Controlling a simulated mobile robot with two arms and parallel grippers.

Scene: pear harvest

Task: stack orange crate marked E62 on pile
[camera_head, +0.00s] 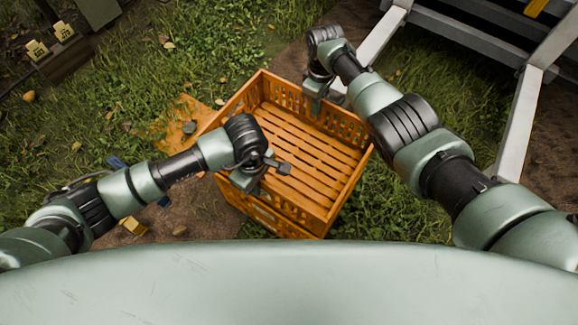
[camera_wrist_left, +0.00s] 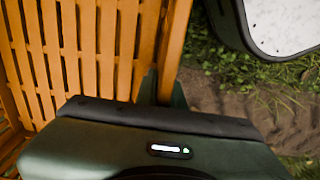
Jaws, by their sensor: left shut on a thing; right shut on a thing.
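An empty orange slatted crate (camera_head: 318,201) is in the middle of the head view, in front of my body. Another orange crate (camera_head: 262,213) shows below it, largely hidden. My left gripper (camera_head: 262,178) is shut on the crate's near left wall. My right gripper (camera_head: 317,92) is shut on its far wall. In the left wrist view the crate's slatted floor (camera_wrist_left: 65,50) fills the left side, and my left gripper (camera_wrist_left: 162,88) straddles the wall's rim. I cannot read a marking E62 on the crate. I cannot tell whether it touches the crate below.
A grey metal frame like a ladder (camera_head: 518,125) stands at the right. An orange flat piece (camera_head: 180,120) lies on the ground left of the crates. Yellow tags (camera_head: 63,31) stand at the upper left. Grass (camera_head: 120,90) lies open on the left.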

